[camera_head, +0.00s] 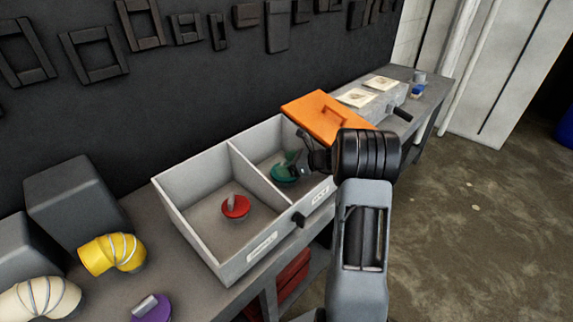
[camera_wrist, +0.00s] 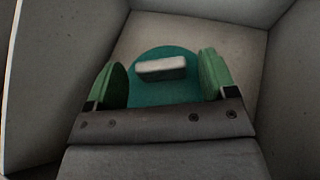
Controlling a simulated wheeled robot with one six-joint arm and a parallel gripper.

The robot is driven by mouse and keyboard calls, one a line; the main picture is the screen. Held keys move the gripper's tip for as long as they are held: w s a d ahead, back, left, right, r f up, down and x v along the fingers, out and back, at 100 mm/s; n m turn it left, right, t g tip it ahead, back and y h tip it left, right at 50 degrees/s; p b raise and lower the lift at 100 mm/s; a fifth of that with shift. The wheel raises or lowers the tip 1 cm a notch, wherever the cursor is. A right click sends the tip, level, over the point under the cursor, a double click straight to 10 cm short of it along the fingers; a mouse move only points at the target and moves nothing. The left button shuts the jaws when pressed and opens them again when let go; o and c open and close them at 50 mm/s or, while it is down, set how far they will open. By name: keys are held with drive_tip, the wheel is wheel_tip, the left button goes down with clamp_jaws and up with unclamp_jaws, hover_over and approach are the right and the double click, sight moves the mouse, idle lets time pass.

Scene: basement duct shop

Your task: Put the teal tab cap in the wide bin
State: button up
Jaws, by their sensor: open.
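The teal tab cap (camera_head: 284,174), a round disc with a pale grey tab, lies on the floor of the right, narrower compartment of a grey divided box. It also shows in the wrist view (camera_wrist: 150,92). The left, wider compartment (camera_head: 200,215) holds a red tab cap (camera_head: 236,206). My gripper (camera_head: 292,166) reaches down into the right compartment at the teal cap. In the wrist view my gripper (camera_wrist: 163,80) is open, its green finger pads to either side of the tab with gaps between. I cannot tell whether the fingers touch the disc.
An upright divider (camera_head: 256,176) separates the compartments. An orange lid with a handle (camera_head: 326,115) lies at the box's right end. A purple tab cap (camera_head: 152,309), a yellow elbow (camera_head: 112,253) and a cream elbow (camera_head: 40,298) are on the bench at left.

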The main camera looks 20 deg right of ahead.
drive_tip(key=shift+r, duration=0.2)
drive_tip(key=v, duration=1.1)
drive_tip(key=s+a+n+g, duration=0.2)
drive_tip(key=a+n, duration=0.1)
drive_tip(key=a, duration=0.1)
drive_tip(key=s+a+r+n+g+h, duration=0.1)
drive_tip(key=s+a+n+g, duration=0.1)
drive_tip(key=s+a+n, duration=0.1)
drive_tip(key=s+a+n+g+h+b, duration=0.1)
drive_tip(key=s+a+n, duration=0.2)
drive_tip(key=a+n, duration=0.2)
drive_tip(key=shift+s+a+r+g, duration=0.1)
drive_tip(key=shift+a+r+g, duration=0.1)
drive_tip(key=shift+a, duration=0.45)
drive_tip(key=shift+s+a+r+g, duration=0.1)
drive_tip(key=shift+a+r+g, duration=0.1)
drive_tip(key=shift+a, duration=0.4)
drive_tip(key=s+a+n+h, duration=0.2)
drive_tip(key=s+n+h, duration=0.1)
drive_tip(key=s+n, duration=0.3)
drive_tip(key=s+a+n+h, duration=0.3)
drive_tip(key=s+n, duration=0.3)
drive_tip(key=n, duration=0.4)
drive_tip(key=shift+a+h, duration=0.25)
drive_tip(key=shift+h, duration=0.45)
drive_tip(key=shift+f, duration=0.1)
